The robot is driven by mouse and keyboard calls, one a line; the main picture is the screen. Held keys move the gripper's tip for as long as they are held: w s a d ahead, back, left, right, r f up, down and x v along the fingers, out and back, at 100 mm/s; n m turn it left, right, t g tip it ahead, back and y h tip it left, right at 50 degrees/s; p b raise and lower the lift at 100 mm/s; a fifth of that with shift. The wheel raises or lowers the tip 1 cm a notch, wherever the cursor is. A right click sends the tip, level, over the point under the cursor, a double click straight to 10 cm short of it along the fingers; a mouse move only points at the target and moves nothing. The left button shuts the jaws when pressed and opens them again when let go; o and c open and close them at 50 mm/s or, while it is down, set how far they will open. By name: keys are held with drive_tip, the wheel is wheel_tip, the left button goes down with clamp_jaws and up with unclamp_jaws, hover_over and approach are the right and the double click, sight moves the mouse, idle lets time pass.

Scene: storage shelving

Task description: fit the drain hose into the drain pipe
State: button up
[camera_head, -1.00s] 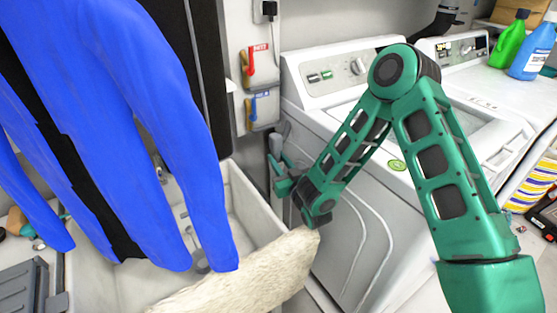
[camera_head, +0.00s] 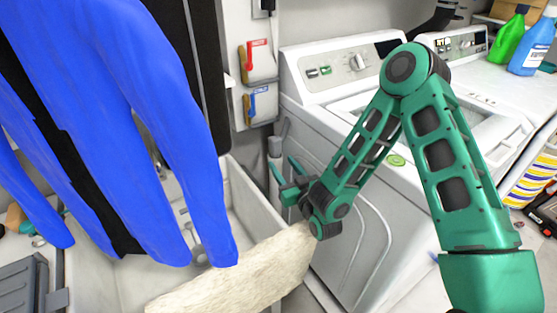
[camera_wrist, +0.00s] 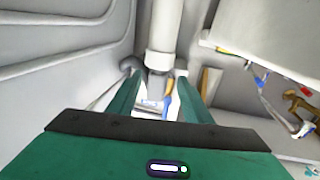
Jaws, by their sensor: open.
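A light grey upright pipe with a wider collar (camera_head: 275,146), seemingly the drain pipe, stands in the gap between the sink and the washer. In the wrist view a pale pipe (camera_wrist: 163,30) comes down to a collar between my fingers. A thin grey hose (camera_head: 285,129) shows beside the pipe; I cannot tell whether it is the drain hose or where its end is. A grey bent piece (camera_wrist: 129,64) lies by the left fingertip in the wrist view. My gripper (camera_head: 284,166) is open near the pipe. Its fingers (camera_wrist: 158,80) are apart and hold nothing visible.
The white washer (camera_head: 365,215) stands right of the gripper. The sink (camera_head: 240,195) is on the left, with a cream fluffy cloth (camera_head: 235,275) over its front. Valve boxes with red and blue labels (camera_head: 259,103) are on the wall above.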

drive_tip(key=shift+v, duration=2.8)
